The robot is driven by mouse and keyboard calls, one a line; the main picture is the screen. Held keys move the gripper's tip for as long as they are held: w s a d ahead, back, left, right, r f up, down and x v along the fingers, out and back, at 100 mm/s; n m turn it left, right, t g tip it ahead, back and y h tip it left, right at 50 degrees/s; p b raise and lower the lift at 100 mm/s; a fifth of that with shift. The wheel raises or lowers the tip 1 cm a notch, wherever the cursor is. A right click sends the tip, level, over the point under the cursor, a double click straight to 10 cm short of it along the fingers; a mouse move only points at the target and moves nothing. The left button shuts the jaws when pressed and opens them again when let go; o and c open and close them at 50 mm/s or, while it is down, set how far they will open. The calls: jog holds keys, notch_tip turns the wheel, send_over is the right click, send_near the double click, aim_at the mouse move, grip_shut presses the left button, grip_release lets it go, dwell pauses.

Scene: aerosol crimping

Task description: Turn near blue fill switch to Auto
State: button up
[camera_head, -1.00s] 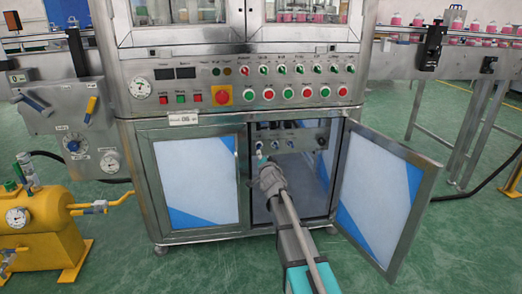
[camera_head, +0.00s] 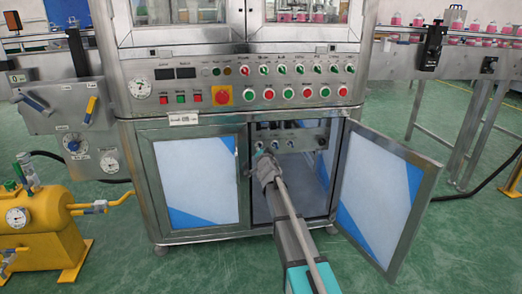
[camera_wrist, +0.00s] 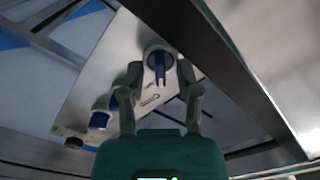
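A blue switch (camera_wrist: 160,66) with a pale round collar sits on the metal panel (camera_head: 305,136) inside the open lower cabinet. In the wrist view my gripper (camera_wrist: 160,76) has its two fingers apart, one on each side of this switch. I cannot tell whether they touch it. A second blue switch (camera_wrist: 99,119) lies to the lower left there. In the head view my gripper (camera_head: 262,158) reaches the left end of the panel and hides the switch at that end. Other blue switches (camera_head: 275,145) show to its right. The switch's label and setting are not readable.
The cabinet's right door (camera_head: 385,200) stands open, and the left door (camera_head: 192,180) is shut. A dark metal edge (camera_wrist: 195,40) runs close beside my gripper. A button panel (camera_head: 255,85) is above. A black knob (camera_head: 321,142) sits at the panel's right.

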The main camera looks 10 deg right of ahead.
grip_shut()
jog(key=shift+n, duration=0.5)
jog(key=n, duration=1.6)
jog(key=shift+n, duration=0.4)
jog(key=shift+o, duration=1.1)
grip_release()
